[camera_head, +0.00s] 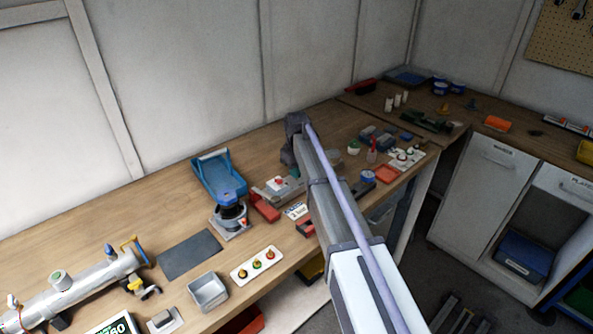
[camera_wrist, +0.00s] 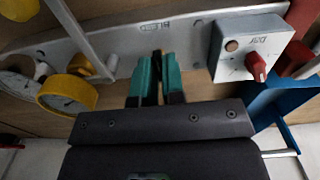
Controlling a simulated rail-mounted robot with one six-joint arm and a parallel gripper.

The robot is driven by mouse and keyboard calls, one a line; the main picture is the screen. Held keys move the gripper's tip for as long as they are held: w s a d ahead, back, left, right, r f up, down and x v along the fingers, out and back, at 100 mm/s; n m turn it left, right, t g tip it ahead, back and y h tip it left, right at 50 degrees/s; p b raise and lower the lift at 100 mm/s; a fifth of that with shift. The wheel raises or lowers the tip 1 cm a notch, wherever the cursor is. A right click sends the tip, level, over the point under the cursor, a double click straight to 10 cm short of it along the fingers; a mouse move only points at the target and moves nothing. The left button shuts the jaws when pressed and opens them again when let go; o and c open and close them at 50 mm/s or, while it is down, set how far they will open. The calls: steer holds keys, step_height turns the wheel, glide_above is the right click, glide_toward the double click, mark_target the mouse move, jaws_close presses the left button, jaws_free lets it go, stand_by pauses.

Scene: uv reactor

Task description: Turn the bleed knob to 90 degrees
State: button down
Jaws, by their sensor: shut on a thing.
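In the wrist view, my gripper (camera_wrist: 158,58) has its green-edged fingers drawn close together against a long grey metal bar (camera_wrist: 120,48). A label that seems to read "BLEED" is on the bar just above the fingertips. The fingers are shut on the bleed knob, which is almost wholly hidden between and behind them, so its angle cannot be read. In the head view, my arm reaches over the bench and its dark end hides the fingertips and the knob.
In the wrist view, a grey box with a red dial knob (camera_wrist: 257,67) stands close at right. A yellow-rimmed gauge (camera_wrist: 67,93) is at left. In the head view, a blue tray (camera_head: 217,175), a dark pad (camera_head: 190,254) and a metal bin (camera_head: 208,291) lie left of my arm.

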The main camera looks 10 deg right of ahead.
steer(key=c, duration=1.2)
jaws_free()
step_height(320, 180, up, 11)
steer(key=p, duration=1)
steer(key=shift+f+p, duration=0.1)
steer(key=shift+p, duration=0.3)
steer(key=s+f+m+b, duration=0.1)
steer(key=s+m, duration=0.1)
steer(key=s, duration=0.8)
steer(key=s+f+m+b, duration=0.1)
steer(key=s+m, duration=0.1)
steer(key=s, duration=0.9)
steer(key=s+f+m+b, duration=0.1)
steer(key=s+m, duration=0.1)
steer(key=s, duration=0.9)
steer(key=shift+f+b, duration=0.35)
